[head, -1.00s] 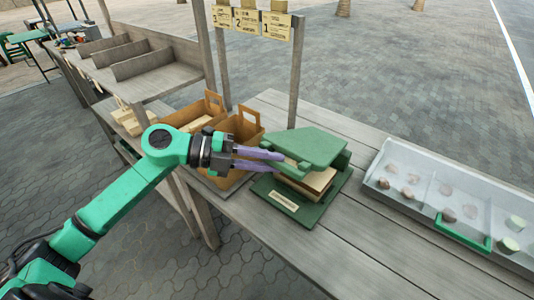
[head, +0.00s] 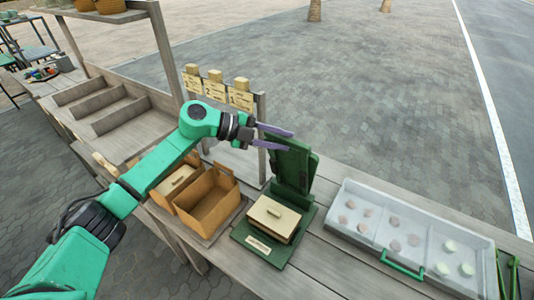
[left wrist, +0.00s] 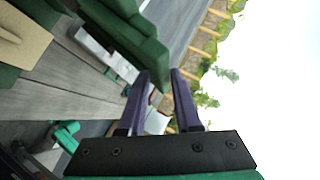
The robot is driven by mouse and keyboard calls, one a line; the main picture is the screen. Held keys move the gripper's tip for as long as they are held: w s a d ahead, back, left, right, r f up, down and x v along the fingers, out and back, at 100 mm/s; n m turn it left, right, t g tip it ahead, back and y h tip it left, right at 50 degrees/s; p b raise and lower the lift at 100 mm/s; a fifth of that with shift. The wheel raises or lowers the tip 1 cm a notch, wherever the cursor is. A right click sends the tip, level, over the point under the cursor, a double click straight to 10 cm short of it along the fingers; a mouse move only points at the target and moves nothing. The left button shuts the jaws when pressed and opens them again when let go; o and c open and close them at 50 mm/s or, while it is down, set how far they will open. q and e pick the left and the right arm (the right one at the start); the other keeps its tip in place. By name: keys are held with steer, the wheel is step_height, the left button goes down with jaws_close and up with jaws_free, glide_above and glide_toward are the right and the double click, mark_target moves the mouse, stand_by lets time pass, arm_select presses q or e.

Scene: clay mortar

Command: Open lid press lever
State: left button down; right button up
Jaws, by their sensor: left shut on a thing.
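The green press stands on the wooden table, its base plate (head: 240,236) flat and its lid (head: 293,168) raised nearly upright at the back. In the left wrist view the green lid (left wrist: 125,40) lies against the fingers (left wrist: 158,78); the exact contact is hard to see.
Two brown boxes (head: 232,210) stand left of the press, one open and empty. A pale tray (head: 345,222) with several small pieces and a green handle (head: 403,265) lies to the right. Numbered signs (head: 215,90) hang on a frame behind.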

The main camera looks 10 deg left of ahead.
arm_select(q)
steer(key=w+d+r, duration=0.1)
steer(key=w+d, duration=0.1)
steer(key=w, duration=0.4)
steer(key=shift+w+d+r, duration=0.2)
steer(key=shift+w+d, duration=0.15)
steer(key=shift+w, duration=0.05)
steer(key=c, duration=0.8)
jaws_free()
steer(key=shift+s, duration=0.15)
steer(key=shift+a, duration=0.1)
steer(key=b+v, duration=0.5)
steer(key=v, duration=0.9)
steer(key=shift+a, duration=0.25)
